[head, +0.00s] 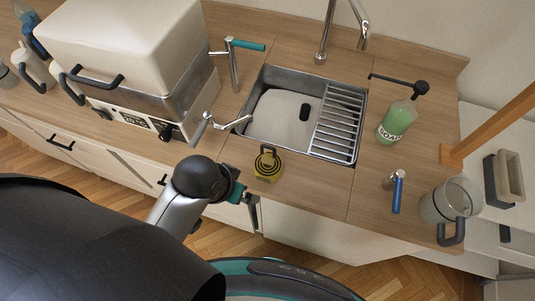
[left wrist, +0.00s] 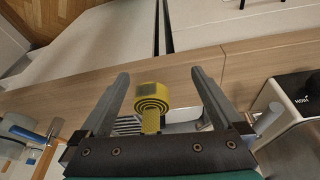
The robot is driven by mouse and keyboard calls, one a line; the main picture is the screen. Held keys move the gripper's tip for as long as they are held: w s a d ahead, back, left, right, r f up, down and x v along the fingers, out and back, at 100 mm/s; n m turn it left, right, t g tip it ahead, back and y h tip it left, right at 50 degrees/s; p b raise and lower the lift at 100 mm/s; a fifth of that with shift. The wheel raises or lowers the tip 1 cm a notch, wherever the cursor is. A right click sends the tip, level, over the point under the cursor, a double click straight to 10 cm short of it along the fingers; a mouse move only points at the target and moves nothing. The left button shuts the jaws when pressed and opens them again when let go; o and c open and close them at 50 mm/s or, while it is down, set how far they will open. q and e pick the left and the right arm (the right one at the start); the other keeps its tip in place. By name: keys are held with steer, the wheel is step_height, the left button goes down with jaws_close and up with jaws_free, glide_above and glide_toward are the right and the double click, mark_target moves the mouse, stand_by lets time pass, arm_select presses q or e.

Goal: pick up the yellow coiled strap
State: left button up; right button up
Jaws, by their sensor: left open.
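The yellow coiled strap (head: 268,164) rests on the wooden counter in front of the sink, near the counter's front edge. My left gripper (head: 243,196) is just in front of it, at lower left of the strap in the head view; its fingers are hard to make out there. In the left wrist view the strap (left wrist: 152,102) shows its coiled side, between the two spread fingers of my left gripper (left wrist: 160,75). The jaws are open and I see no finger touching the strap. My right gripper is out of view.
The sink (head: 283,122) with a drying rack lies behind the strap. A large white-lidded appliance (head: 130,50) stands left. A green soap bottle (head: 396,122), a blue-handled tool (head: 398,192) and a clear pitcher (head: 450,203) are right. Counter right of the strap is clear.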

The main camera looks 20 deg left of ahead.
arm_select(q)
step_height(320, 180, up, 8)
steer(key=p, duration=0.2)
steer(key=w+d+r+m+g+h, duration=0.15)
steer(key=w+d+r, duration=0.35)
steer(key=d, duration=0.5)
steer(key=g+y, duration=0.2)
steer(key=y, duration=0.1)
glide_above(267, 156)
steer(key=shift+n+h, duration=0.25)
steer(key=shift+n, duration=0.2)
steer(key=f, duration=0.4)
steer(key=f+b, duration=0.1)
steer(key=f, duration=0.3)
steer(key=shift+s+d+f, duration=0.1)
steer(key=shift+s+f, duration=0.1)
steer(key=shift+f, duration=0.1)
steer(key=shift+w+f+b, duration=0.2)
steer(key=shift+f+b, duration=0.15)
steer(key=shift+f, duration=2.4)
steer(key=c, duration=1.2)
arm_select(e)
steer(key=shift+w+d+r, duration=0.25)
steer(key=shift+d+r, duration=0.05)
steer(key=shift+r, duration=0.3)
arm_select(q)
steer(key=shift+r, duration=0.1)
